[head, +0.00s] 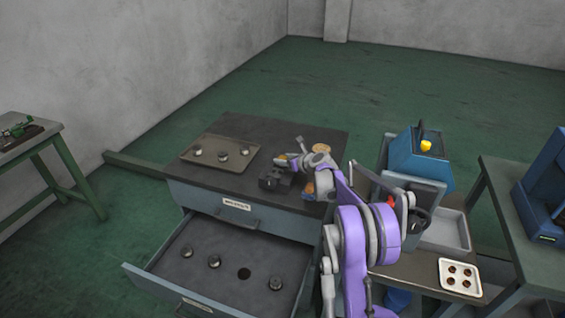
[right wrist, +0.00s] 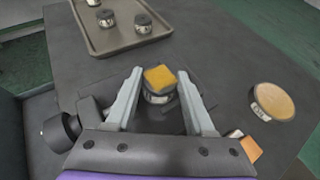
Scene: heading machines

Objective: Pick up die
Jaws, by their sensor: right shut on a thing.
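My right gripper (right wrist: 159,76) is shut on a small round dark-and-metal die (right wrist: 158,97) with an orange-yellow square patch on top (right wrist: 159,77). The die sits between the two grey fingers. In the head view the right gripper (head: 287,162) is over the dark cabinet top, and the held die is hard to make out there. More round metal dies lie on a tray (head: 207,166) to the left, and several stand in the open drawer (head: 180,257). My left gripper is not in view.
A dark block-like device (head: 275,179) is beside the gripper. A round tan-topped item (head: 323,148) lies to the right of it on the cabinet (head: 235,128). A blue machine (head: 418,155) and a white tray with dark pieces (head: 443,271) stand at right. The cabinet's back is clear.

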